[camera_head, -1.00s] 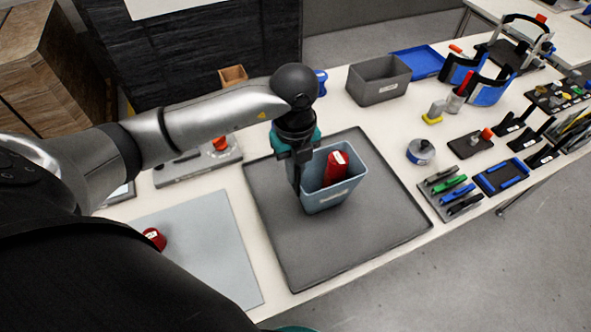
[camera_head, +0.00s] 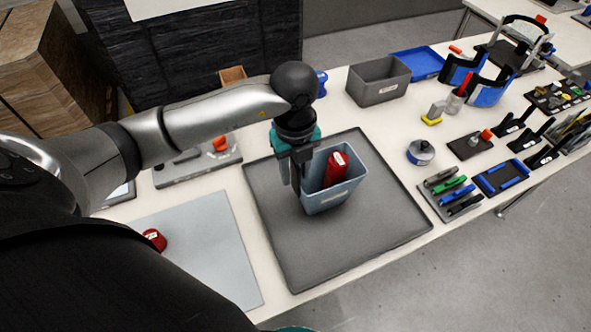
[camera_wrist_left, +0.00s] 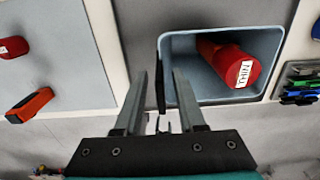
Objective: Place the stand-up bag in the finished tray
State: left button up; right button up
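A red bag-like item with a white label (camera_head: 336,172) leans inside an open grey-blue bin (camera_head: 330,203). The bin stands on the dark grey mat (camera_head: 350,240). In the left wrist view the red item (camera_wrist_left: 228,62) lies slanted in the bin (camera_wrist_left: 266,40), its labelled end towards the near right. My left gripper (camera_head: 292,190) is at the bin's left side, apart from the red item. Its fingers (camera_wrist_left: 160,78) are spread, and a thin dark edge at the bin's left wall shows between them; contact cannot be told. My right gripper is out of view.
A second red item (camera_head: 154,239) is on the light grey mat (camera_head: 200,275) at left. A grey bin (camera_head: 378,92) and blue tray (camera_head: 417,62) stand behind. A round tin (camera_head: 421,153) and tool holders are to the right. The dark mat's front is clear.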

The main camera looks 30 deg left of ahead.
pick_arm(q)
notch_tip(320, 180, up, 12)
jog(key=shift+f+p, duration=0.15)
jog(key=shift+p, duration=0.25)
dwell(0.3)
